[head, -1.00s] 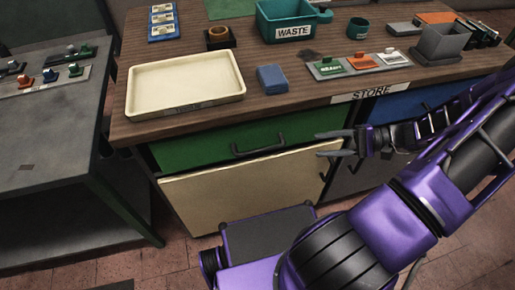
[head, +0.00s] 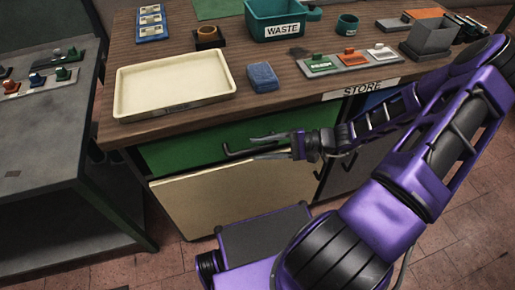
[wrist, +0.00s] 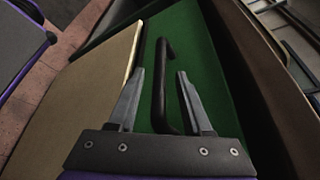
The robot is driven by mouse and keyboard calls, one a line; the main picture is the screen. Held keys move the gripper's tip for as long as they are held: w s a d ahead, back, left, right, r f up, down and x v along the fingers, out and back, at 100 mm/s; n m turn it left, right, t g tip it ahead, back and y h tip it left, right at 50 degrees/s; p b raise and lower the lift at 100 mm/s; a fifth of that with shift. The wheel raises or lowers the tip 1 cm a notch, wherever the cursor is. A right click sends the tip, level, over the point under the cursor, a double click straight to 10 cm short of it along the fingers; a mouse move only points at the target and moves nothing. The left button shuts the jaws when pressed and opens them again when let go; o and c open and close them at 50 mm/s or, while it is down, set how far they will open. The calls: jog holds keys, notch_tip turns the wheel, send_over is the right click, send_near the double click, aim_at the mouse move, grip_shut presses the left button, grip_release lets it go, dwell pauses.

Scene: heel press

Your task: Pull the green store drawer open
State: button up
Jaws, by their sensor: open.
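The green store drawer (head: 185,151) is under the wooden bench top in the head view, and its front looks flush with the bench. Its dark bar handle (head: 238,150) also shows in the wrist view (wrist: 160,80). My gripper (head: 262,147) is at the right part of the handle. In the wrist view my gripper (wrist: 157,84) is open, with one finger on each side of the handle bar and a gap on both sides. The handle's right end is partly hidden by my fingers in the head view.
A cream cupboard door (head: 215,195) lies just below the drawer. A cream tray (head: 175,88), a blue block (head: 262,77) and a teal waste bin (head: 278,22) stand on the bench top. A grey side table (head: 50,145) is at the left.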

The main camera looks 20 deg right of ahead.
jog(key=shift+w+a+f, duration=0.15)
jog(key=shift+w+a, duration=0.05)
jog(key=shift+a, duration=0.45)
grip_shut()
dwell(1.0)
